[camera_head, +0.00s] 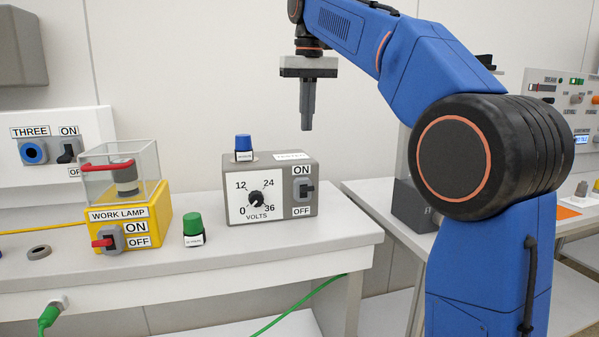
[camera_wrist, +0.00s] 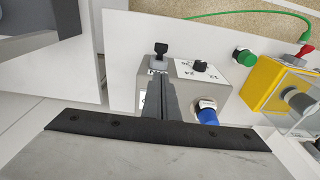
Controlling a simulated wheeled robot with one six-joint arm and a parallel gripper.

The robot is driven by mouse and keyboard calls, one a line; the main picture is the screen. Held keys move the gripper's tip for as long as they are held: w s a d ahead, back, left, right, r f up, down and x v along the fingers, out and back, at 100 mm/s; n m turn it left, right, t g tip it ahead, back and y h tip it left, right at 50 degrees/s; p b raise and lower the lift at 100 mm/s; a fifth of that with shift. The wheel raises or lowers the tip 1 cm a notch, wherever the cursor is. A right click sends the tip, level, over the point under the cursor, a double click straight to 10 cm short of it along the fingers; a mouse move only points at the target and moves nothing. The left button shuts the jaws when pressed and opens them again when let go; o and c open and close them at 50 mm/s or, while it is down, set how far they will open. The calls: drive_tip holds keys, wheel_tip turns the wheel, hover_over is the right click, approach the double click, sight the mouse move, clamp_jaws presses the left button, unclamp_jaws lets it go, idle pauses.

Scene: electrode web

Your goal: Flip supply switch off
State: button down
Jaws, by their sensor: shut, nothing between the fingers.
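The supply is a grey box (camera_head: 270,212) with a white dial face marked VOLTS, standing on the white bench. Its switch (camera_head: 304,190) is a black lever in a grey housing between ON and OFF labels at the front right. I cannot tell clearly which way the lever leans. In the wrist view the switch (camera_wrist: 159,54) shows just beyond my fingertips. My gripper (camera_head: 306,128) points down, shut and empty, above the box's right part and apart from it. In the wrist view the gripper (camera_wrist: 163,82) covers part of the box and its labels.
A blue-capped plug (camera_head: 243,148) stands on the box's back left. A green-capped plug (camera_head: 193,230) and the yellow work lamp box (camera_head: 130,220) with a clear cover stand to the left. Bench room is free right of the supply.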

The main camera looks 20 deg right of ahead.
drive_tip(key=shift+f, duration=0.1)
hover_over(308, 188)
drive_tip(key=w, duration=0.3)
drive_tip(key=f, duration=1)
drive_tip(key=shift+s, duration=0.2)
drive_tip(key=shift+s+f, duration=0.4)
drive_tip(key=shift+f, duration=0.45)
drive_tip(key=shift+s+f, duration=0.35)
drive_tip(key=shift+f, duration=0.5)
drive_tip(key=shift+s+f+t, duration=0.3)
drive_tip(key=shift+s+t, duration=0.25)
drive_tip(key=shift+t, duration=0.25)
drive_tip(key=s+f+t, duration=0.1)
drive_tip(key=f+t, duration=0.1)
drive_tip(key=s+f+t, duration=0.1)
drive_tip(key=f+t, duration=0.1)
drive_tip(key=shift+s, duration=0.2)
drive_tip(key=shift+r, duration=0.15)
